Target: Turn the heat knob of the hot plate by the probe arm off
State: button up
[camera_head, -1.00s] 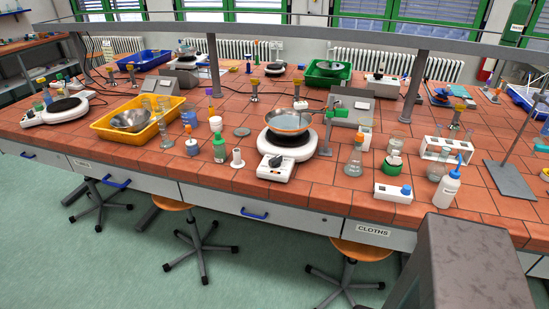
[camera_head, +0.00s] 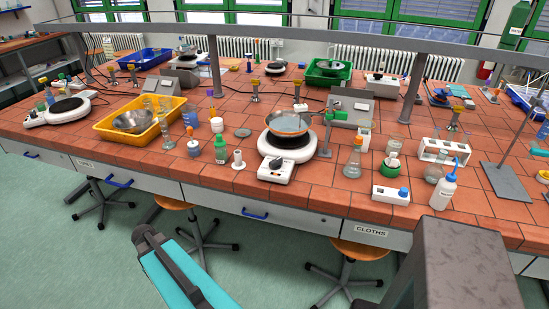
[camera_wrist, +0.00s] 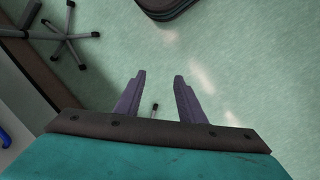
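The white hot plate (camera_head: 288,148) stands near the front edge of the middle bench, with a shallow metal pan (camera_head: 290,124) on its dark round top. Its dark heat knob (camera_head: 276,163) is on the front control box; its exact setting is too small to read. A stand with a green clamp (camera_head: 334,106), which looks like the probe arm, rises just right of the plate. My gripper (camera_wrist: 155,85) is open and empty in the wrist view, over the green floor. In the head view my teal wrist is at bottom centre, in front of the bench and well below the knob.
A green-capped bottle (camera_head: 221,149) and a small white spool-like piece (camera_head: 238,159) stand left of the control box. A conical flask (camera_head: 354,160) stands to its right. Stools (camera_head: 190,235) are under the bench front. Another hot plate (camera_head: 68,108) is at left.

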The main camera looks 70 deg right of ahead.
jog(key=d+r+m+p, duration=0.1)
jog(key=d+r+m, duration=0.3)
jog(key=d+r, duration=0.7)
notch_tip(320, 180, up, 31)
jog(key=m+h+p, duration=0.4)
jog(key=m, duration=0.6)
send_over(275, 160)
jog(key=w+a, duration=0.2)
jog(key=a, duration=0.3)
jog(key=shift+w+a+r+t, duration=0.1)
jog(key=shift+w+t, duration=0.05)
jog(key=shift+t, duration=0.15)
jog(key=shift+a+p+x, duration=0.1)
jog(key=shift+p+x, duration=1.1)
jog(key=shift+x, duration=2.25)
jog(key=shift+a+p+x, duration=0.15)
jog(key=shift+p+x, duration=1)
jog(key=shift+x, duration=2.3)
